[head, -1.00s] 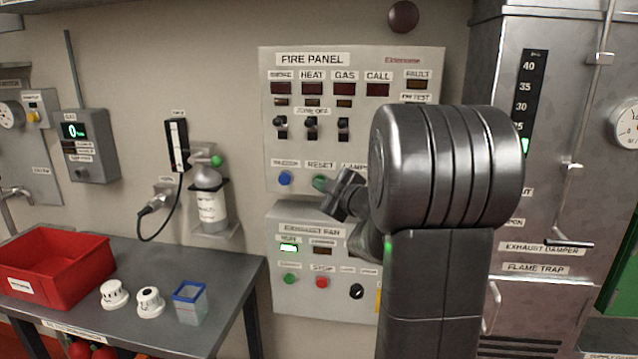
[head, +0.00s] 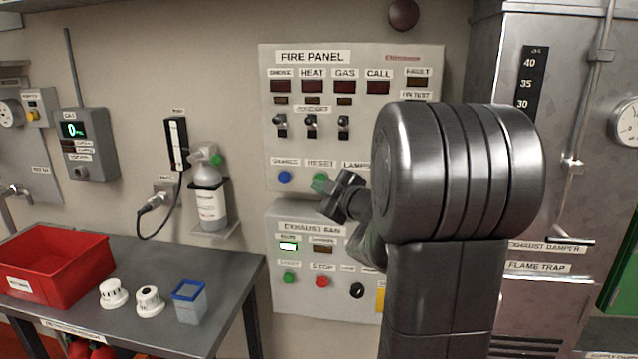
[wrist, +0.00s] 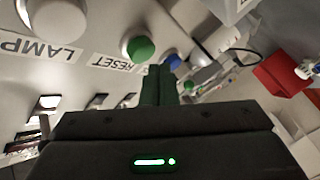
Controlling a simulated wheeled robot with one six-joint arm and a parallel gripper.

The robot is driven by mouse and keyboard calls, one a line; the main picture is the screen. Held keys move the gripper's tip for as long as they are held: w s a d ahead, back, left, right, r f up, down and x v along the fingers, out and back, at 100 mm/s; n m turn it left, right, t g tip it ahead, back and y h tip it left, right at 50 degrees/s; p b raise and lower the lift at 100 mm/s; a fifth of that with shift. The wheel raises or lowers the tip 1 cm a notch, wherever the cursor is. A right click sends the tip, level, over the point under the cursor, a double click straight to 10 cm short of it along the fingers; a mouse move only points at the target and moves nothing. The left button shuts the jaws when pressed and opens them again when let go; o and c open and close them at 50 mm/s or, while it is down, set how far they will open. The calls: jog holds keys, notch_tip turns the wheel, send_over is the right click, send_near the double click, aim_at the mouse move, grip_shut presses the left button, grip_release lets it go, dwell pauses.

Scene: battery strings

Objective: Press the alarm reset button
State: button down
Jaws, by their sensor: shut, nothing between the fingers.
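The fire panel (head: 300,160) is on the wall. Its green button (head: 320,182), under the RESET label, sits between a blue button (head: 285,177) and the spot labelled LAMP. My gripper (head: 335,200) is just below and right of the green button in the head view, partly hidden by my arm. In the wrist view the green button (wrist: 140,47) stands out from the panel near the RESET label, and the shut, empty fingertips (wrist: 158,72) are close beside it. I cannot tell whether they touch. The blue button (wrist: 173,61) is partly behind the fingers.
Below is the exhaust fan panel (head: 300,262) with green and red buttons and a black knob. A gas cylinder (head: 208,195) hangs to the left. A bench (head: 225,270) holds a red bin (head: 55,268), white detectors and a clear cup. A metal cabinet stands at right.

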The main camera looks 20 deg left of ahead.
jog(key=shift+s+d+b, duration=0.2)
jog(key=shift+s, duration=0.6)
jog(key=shift+s+d+b, duration=0.15)
jog(key=shift+s+b, duration=0.05)
jog(key=shift+s, duration=0.65)
jog(key=shift+s+d+b, duration=0.2)
jog(key=shift+s, duration=0.6)
jog(key=shift+w, duration=0.15)
jog(key=s, duration=0.2)
jog(key=s+d, duration=0.1)
jog(key=s, duration=0.1)
jog(key=shift+w+a, duration=0.1)
jog(key=shift+w, duration=0.05)
